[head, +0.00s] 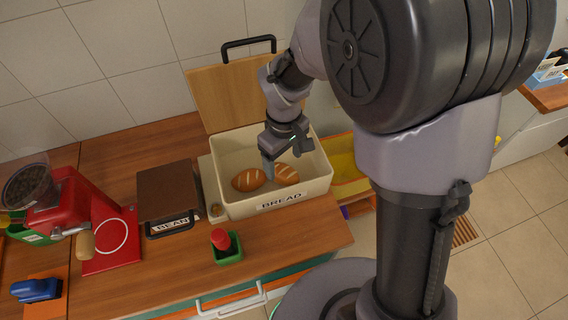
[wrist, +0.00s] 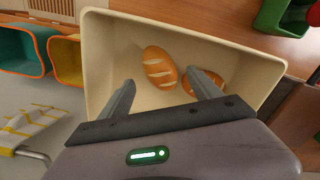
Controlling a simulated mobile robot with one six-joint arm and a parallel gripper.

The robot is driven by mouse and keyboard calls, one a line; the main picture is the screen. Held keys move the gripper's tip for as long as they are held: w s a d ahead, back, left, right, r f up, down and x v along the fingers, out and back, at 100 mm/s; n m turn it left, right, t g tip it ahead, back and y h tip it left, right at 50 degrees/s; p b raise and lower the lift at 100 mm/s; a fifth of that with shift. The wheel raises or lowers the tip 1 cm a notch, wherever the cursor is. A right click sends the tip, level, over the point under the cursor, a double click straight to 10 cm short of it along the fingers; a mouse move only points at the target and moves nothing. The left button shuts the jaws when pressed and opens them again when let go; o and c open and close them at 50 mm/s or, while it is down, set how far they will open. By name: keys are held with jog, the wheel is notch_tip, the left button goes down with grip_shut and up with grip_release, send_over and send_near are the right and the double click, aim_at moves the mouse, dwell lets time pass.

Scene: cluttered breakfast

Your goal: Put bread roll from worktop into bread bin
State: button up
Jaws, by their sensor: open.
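The cream bread bin (head: 240,209), labelled BREAD, stands on the wooden worktop (head: 185,262) with its wooden lid (head: 228,92) raised at the back. Two scored brown bread rolls lie inside it: one at the left (head: 248,180) and one at the right (head: 287,175). In the wrist view one roll (wrist: 159,67) shows whole between the fingers, and the other (wrist: 213,77) is partly hidden behind a finger. My gripper (head: 268,172) reaches down into the bin, its fingers apart and empty. In the wrist view my gripper (wrist: 162,90) is open. No roll shows on the visible worktop.
A brown lidded box (head: 167,190) stands left of the bin. A red coffee grinder (head: 85,215) is further left. A green holder (head: 228,250) with a red-topped item stands in front. A yellow bin (head: 346,168) is to the right, below worktop level.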

notch_tip(320, 180, up, 8)
jog(key=p, duration=0.2)
notch_tip(320, 180, up, 8)
jog(key=m+t+y, duration=0.1)
jog(key=m+t, duration=0.1)
jog(key=m, duration=0.3)
send_over(284, 170)
jog(key=s+d, duration=0.4)
jog(key=s+d+r+m+t, duration=0.2)
jog(key=s+r+m, duration=0.1)
jog(key=s+m, duration=0.1)
jog(key=s+d+r+m+t+y, duration=0.1)
jog(key=s+d+r+m, duration=0.1)
jog(key=s, duration=0.4)
jog(key=shift+s+d+r+m+t, duration=0.35)
jog(key=shift+r+m, duration=0.25)
jog(key=shift+m, duration=0.3)
